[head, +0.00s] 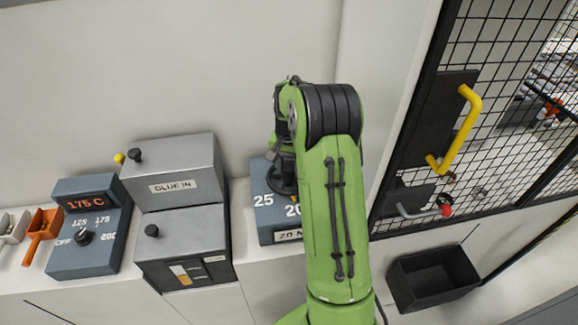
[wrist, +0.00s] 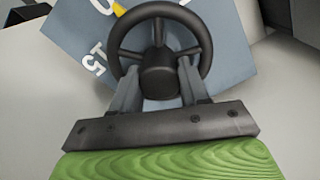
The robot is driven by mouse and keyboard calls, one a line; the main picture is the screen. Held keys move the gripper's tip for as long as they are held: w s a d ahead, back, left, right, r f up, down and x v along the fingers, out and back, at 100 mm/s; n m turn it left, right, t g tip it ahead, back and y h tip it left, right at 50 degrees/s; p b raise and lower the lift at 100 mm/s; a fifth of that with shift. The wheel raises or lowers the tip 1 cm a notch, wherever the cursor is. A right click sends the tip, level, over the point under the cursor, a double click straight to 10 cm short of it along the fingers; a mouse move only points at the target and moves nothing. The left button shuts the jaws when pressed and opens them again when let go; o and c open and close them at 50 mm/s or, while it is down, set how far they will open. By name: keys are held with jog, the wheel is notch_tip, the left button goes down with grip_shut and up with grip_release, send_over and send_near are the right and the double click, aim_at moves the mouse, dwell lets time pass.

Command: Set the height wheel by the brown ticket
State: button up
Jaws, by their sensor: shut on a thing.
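The height wheel (wrist: 197,42) is a black spoked handwheel on a blue-grey box. In the wrist view my gripper (wrist: 160,90) is shut on the wheel's hub, with a grey finger at each side. A yellow pointer mark (wrist: 119,9) and part of the white numbers show at the upper left of the box. In the head view the box (head: 262,222) shows "25" and "20" and a label along its lower edge, partly hidden by my green arm. The wheel also shows there (head: 283,176), mostly covered by my arm. I cannot make out a brown ticket for certain.
A "GLUE IN" grey box (head: 205,168) with black knobs stands left of the wheel's box. A temperature box (head: 108,257) reading "175 C" is further left, beside an orange scoop (head: 42,232). A mesh door with a yellow handle (head: 470,115) and a black bin (head: 433,277) are at right.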

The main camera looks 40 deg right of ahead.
aim_at(289, 165)
jog(key=shift+w+r, duration=0.1)
jog(key=o, duration=1)
jog(key=shift+o, duration=0.2)
notch_tip(289, 165, up, 16)
jog(key=p, duration=0.1)
